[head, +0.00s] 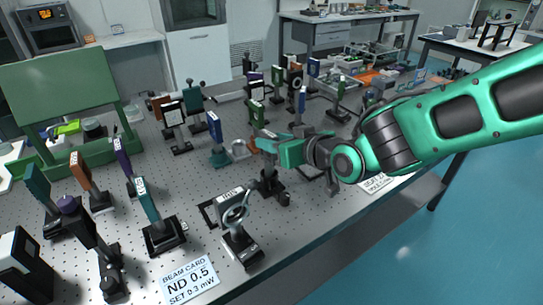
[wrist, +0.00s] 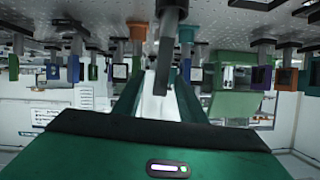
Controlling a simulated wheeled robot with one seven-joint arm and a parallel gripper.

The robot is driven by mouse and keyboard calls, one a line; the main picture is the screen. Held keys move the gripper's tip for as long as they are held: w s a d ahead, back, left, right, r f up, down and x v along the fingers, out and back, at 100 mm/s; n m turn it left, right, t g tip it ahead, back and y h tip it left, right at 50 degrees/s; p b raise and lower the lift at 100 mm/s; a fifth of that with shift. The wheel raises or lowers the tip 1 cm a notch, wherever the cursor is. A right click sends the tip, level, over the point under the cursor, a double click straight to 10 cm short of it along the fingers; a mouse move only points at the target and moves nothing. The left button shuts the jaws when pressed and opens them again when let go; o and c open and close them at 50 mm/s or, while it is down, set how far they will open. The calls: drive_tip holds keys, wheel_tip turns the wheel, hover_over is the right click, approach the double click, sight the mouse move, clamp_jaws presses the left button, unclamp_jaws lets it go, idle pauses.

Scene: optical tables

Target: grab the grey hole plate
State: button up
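My gripper (head: 268,143) is low over the table, its fingers above and around the top of a dark post mount (head: 268,182). In the wrist view, which shows the table upside down, the two green fingers stand apart with a gap between them. A dark grey upright piece (wrist: 167,60) on a post shows in front of that gap, thin and seen edge-on. It may be the grey hole plate; no hole is visible from this side. My gripper hides its upper part in the head view. I cannot tell whether the fingers touch it.
A labelled mount with a ring (head: 236,215) stands close in front. A teal plate mount (head: 150,210) and a beam card label (head: 190,283) are at the front left. Several post-mounted plates crowd behind my gripper. A green board (head: 60,90) stands at the left.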

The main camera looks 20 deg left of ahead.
drive_tip(key=shift+x, duration=0.95)
clamp_jaws()
drive_tip(key=shift+r, duration=0.1)
